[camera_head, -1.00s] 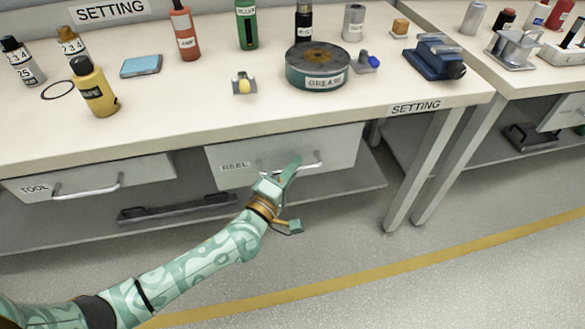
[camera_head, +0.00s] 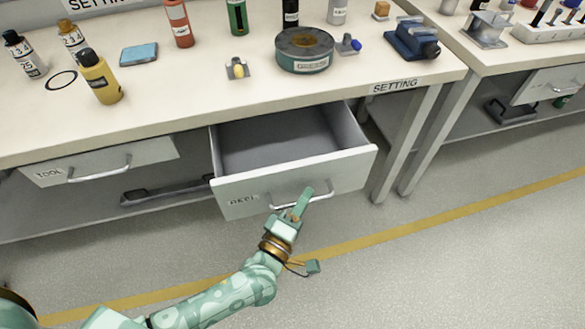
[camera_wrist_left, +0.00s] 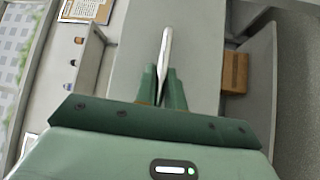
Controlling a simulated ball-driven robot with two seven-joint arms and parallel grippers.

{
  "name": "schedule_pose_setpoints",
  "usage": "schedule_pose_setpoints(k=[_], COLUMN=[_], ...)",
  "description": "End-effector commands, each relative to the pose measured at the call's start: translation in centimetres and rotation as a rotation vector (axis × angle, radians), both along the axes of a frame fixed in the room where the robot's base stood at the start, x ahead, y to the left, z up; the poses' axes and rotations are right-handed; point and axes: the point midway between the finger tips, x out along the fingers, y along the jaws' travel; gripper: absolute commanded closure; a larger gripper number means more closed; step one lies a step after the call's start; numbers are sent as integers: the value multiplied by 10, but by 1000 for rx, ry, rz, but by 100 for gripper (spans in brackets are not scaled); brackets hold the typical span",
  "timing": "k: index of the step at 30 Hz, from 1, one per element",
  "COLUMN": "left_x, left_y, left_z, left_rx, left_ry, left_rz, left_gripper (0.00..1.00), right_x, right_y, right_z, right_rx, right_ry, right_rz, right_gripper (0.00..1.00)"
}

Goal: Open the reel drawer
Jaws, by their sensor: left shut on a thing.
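The reel drawer (camera_head: 345,170) hangs under the setting table and stands well out from it. Its inside (camera_head: 270,142) shows in the head view and looks empty. A curved metal handle (camera_head: 285,203) runs across its front, to the right of the label. My left gripper (camera_head: 303,203) is shut on this handle. In the left wrist view the handle (camera_wrist_left: 166,48) is a pale bar, with the green fingers (camera_wrist_left: 162,85) closed around it. My right gripper is not in view.
The tool drawer (camera_head: 100,160), at the left, is shut. The setting table (camera_head: 200,90) carries bottles, a blue pad (camera_head: 139,54) and a round grease tin (camera_head: 304,64). A lower shelf (camera_head: 60,218) lies beneath. The floor (camera_head: 450,260) in front is clear, with a yellow line.

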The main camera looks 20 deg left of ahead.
Motion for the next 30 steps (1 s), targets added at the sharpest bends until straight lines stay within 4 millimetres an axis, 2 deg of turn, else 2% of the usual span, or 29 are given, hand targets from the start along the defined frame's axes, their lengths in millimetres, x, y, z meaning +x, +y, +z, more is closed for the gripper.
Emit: schedule_pose_setpoints(k=[1,6,12,18,28,29,30], left_x=[-13,-45,-68,-76,-76,-76,-76], left_y=[-8,-30,-46,-51,-51,-51,-51], left_z=[2,1,0,-1,-2,-2,-2], left_rx=[-1,-1,1,0,1,1,1], left_ry=[2,2,2,2,3,3,3], left_rz=[-1,0,-1,1,2,2,2], left_gripper=[100,100,100,100,100,81,70], right_x=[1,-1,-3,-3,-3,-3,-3], right_y=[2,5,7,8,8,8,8], right_z=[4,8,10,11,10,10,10], right_rx=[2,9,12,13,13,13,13], right_ry=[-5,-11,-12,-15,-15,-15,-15], right_rz=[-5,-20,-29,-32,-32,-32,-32], right_gripper=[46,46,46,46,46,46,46])
